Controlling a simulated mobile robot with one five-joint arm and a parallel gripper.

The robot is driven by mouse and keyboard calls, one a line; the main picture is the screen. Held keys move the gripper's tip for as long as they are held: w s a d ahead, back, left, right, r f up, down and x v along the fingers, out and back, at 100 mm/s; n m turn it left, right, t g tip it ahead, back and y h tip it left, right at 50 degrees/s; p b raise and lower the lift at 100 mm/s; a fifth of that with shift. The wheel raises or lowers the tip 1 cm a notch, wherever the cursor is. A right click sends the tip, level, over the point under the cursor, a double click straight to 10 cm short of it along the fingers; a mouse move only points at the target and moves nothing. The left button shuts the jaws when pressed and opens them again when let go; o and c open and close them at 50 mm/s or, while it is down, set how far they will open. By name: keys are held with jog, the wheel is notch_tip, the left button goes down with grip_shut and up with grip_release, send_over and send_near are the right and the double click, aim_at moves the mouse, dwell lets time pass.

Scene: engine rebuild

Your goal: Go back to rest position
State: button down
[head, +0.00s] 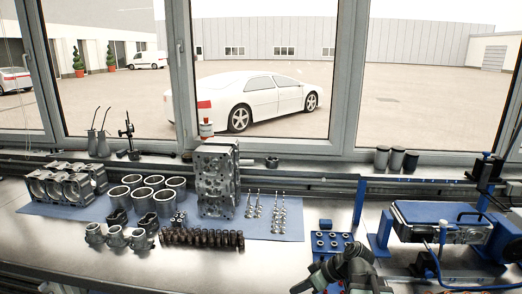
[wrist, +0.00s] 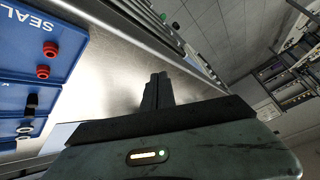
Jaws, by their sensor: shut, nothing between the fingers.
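My gripper (wrist: 158,78) shows in the wrist view with its two dark fingers together and nothing between them. The fingers stand in front of a bare metal bench surface (wrist: 112,75) and touch no object that I can see. In the head view my dark green arm (head: 345,268) is at the bottom, right of centre, in front of the bench. The fingertips cannot be made out clearly there.
A blue-framed fixture (head: 432,213) stands to the right. Engine parts, including a cylinder head (head: 215,182), cover a blue mat. A blue SEAL tray (wrist: 65,20) with red rings lies left in the wrist view.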

jog(key=s+a+f+m+g+h, duration=0.1)
jog(key=s+a+f+g+h, duration=0.1)
jog(key=s+a+f+h, duration=0.15)
jog(key=s+d+f+m+h, duration=0.2)
jog(key=d+m+h, duration=0.2)
jog(key=d+m, duration=0.3)
jog(key=shift+d+f+m+g, duration=0.2)
jog(key=shift+d+m+g, duration=0.1)
jog(key=shift+m, duration=0.5)
